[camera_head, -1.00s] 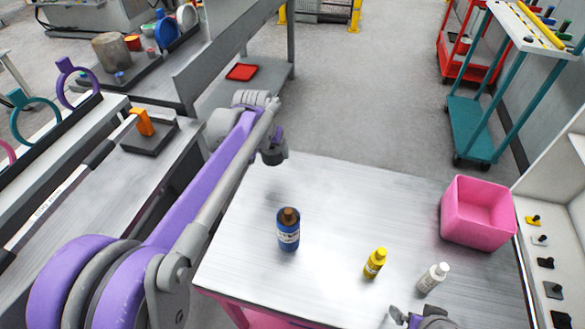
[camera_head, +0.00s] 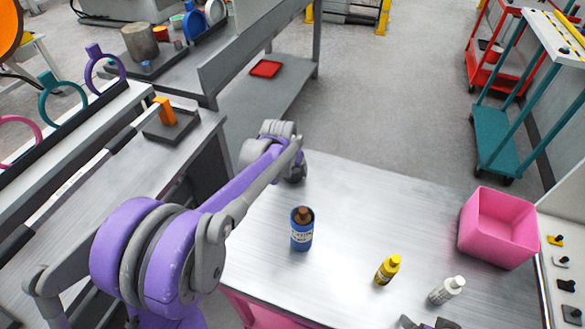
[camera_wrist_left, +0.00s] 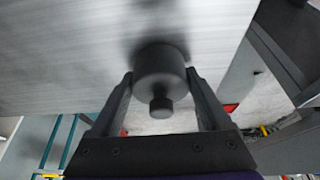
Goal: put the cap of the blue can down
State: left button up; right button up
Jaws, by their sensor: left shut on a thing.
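The blue can (camera_head: 302,236) stands upright on the metal table with its cap off. A brown thing (camera_head: 304,214) shows in its open top. My left gripper (camera_head: 296,174) is near the table's far left corner, beyond the can. In the left wrist view its two fingers (camera_wrist_left: 160,76) are shut on the dark round cap (camera_wrist_left: 161,70), which has a small knob. The cap is over the bare tabletop; I cannot tell whether it touches. My right gripper (camera_head: 428,323) shows only partly at the bottom edge, and its jaws are unclear.
A pink bin (camera_head: 498,228) is at the table's right side.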

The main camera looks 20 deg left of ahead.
pick_arm(q)
jog(key=shift+f, duration=0.25)
pick_arm(e)
jog(key=shift+f, duration=0.15)
pick_arm(q)
jog(key=o, duration=1.1)
jog(key=shift+r, duration=0.3)
pick_arm(e)
jog(key=shift+r, duration=0.2)
pick_arm(q)
jog(key=v, duration=1.2)
jog(key=shift+p, duration=0.4)
pick_arm(e)
jog(key=shift+w+r, duration=0.15)
jog(key=shift+r, duration=0.3)
